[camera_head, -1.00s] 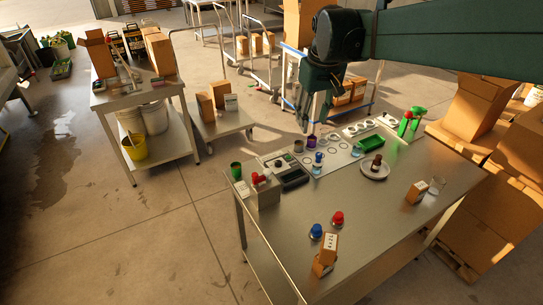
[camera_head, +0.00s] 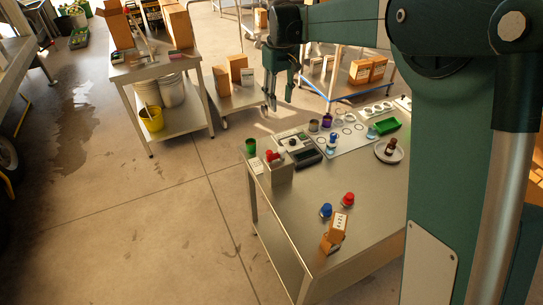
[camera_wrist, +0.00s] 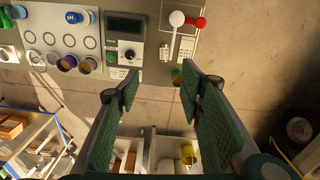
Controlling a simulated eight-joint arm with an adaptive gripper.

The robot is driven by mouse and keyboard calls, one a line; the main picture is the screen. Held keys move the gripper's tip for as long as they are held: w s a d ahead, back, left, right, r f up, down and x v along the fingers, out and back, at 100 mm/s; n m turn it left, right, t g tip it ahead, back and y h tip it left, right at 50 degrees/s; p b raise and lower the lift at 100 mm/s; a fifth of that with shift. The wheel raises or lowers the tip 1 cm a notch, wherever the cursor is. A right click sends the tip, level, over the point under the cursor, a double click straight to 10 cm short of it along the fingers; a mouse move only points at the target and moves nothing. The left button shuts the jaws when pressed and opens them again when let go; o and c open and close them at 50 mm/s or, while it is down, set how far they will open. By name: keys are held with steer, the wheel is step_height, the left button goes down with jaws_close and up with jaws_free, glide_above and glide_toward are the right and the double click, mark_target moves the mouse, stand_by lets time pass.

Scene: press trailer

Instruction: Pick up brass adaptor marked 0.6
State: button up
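No marking 0.6 can be read, so I cannot tell which piece is the brass adaptor. In the wrist view, a round cup with a brownish inside (camera_wrist: 88,65) stands at the edge of the board, beside a purple-rimmed cup (camera_wrist: 67,63). In the head view, a small grey-brown cylinder (camera_head: 313,125) stands beside a purple cup (camera_head: 327,119). My gripper (camera_head: 281,98) hangs beyond the table's back edge in the head view. In the wrist view, my gripper (camera_wrist: 148,88) is open, with nothing between its fingers.
A panel device with a knob (camera_wrist: 124,50), a green cup (camera_wrist: 177,77) and a red-handled fixture (camera_wrist: 190,20) are near the fingers. The table (camera_head: 300,230) also holds a green tray (camera_head: 387,126), red and blue knobs and small boxes. A cart (camera_head: 240,98) stands behind.

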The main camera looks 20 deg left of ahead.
steer(key=f, duration=0.7)
steer(key=a+f, duration=0.1)
steer(key=f, duration=0.6)
steer(key=a+f, duration=0.1)
steer(key=f, duration=0.6)
steer(key=shift+w+a+f, duration=0.15)
steer(key=shift+a+f, duration=0.05)
steer(key=shift+f, duration=0.45)
steer(key=shift+f, duration=0.1)
steer(key=shift+f, duration=1.2)
steer(key=shift+f, duration=0.1)
steer(key=shift+f+p, duration=0.45)
steer(key=shift+f, duration=2.05)
steer(key=c, duration=1)
